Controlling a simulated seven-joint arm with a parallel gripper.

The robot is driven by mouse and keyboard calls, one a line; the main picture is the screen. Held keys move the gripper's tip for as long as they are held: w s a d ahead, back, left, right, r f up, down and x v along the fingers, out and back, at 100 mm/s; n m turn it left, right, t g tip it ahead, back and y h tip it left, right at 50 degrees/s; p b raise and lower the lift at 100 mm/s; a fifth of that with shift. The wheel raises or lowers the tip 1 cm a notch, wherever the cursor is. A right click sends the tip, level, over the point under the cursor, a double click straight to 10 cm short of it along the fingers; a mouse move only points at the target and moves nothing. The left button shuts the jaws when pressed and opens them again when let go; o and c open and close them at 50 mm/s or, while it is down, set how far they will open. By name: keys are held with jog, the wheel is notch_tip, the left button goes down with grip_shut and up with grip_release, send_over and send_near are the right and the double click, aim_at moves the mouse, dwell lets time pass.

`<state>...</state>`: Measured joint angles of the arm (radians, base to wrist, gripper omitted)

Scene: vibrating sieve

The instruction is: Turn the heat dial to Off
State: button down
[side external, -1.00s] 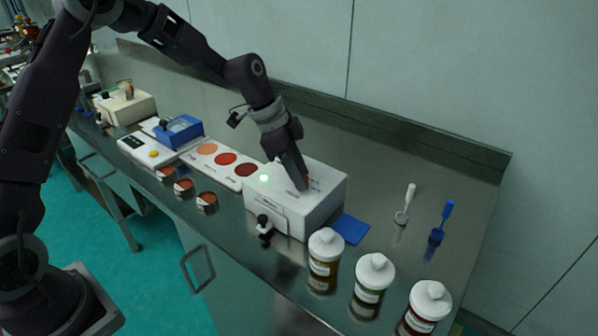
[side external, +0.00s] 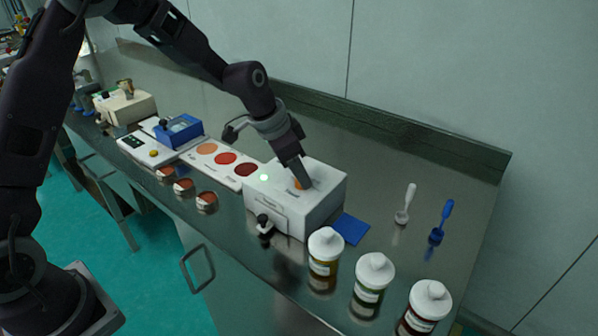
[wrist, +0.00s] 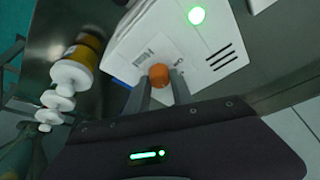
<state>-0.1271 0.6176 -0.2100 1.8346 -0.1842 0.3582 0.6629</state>
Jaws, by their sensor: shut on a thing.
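The white box unit (side external: 325,207) stands on the steel bench, with a lit green lamp (side external: 264,177) on it. The lamp also shows in the wrist view (wrist: 196,15). An orange knob (wrist: 158,76), which looks like the dial, is on the box's top face. My gripper (wrist: 160,84) points down at the box, its two fingers shut on the knob's sides. In the side view my gripper (side external: 301,184) hides most of the orange knob (side external: 297,184). The dial's markings are too small to read, so its setting cannot be told.
Several white-capped bottles (side external: 374,273) stand in front and to the right of the box. A black-knobbed fitting (side external: 264,224) is on its front. A colour card (side external: 226,159) lies left.

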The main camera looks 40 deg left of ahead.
aim_at(304, 196)
jog(key=n+y, duration=0.1)
jog(key=n, duration=0.1)
jog(key=n+y, duration=0.1)
jog(key=n, duration=0.4)
jog(key=shift+d+t+y, duration=0.25)
jog(key=shift+t+y, duration=0.05)
jog(key=shift+y, duration=0.1)
jog(key=n, duration=0.2)
jog(key=n+y, duration=0.1)
jog(key=n, duration=0.1)
jog(key=shift+d+n+y, duration=0.1)
jog(key=shift+n+y, duration=0.2)
jog(key=shift+n+g+y, duration=0.5)
jog(key=shift+n+g, duration=0.2)
jog(key=shift+n, duration=1)
jog(key=c, duration=1.1)
grip_release()
jog(key=v, duration=0.7)
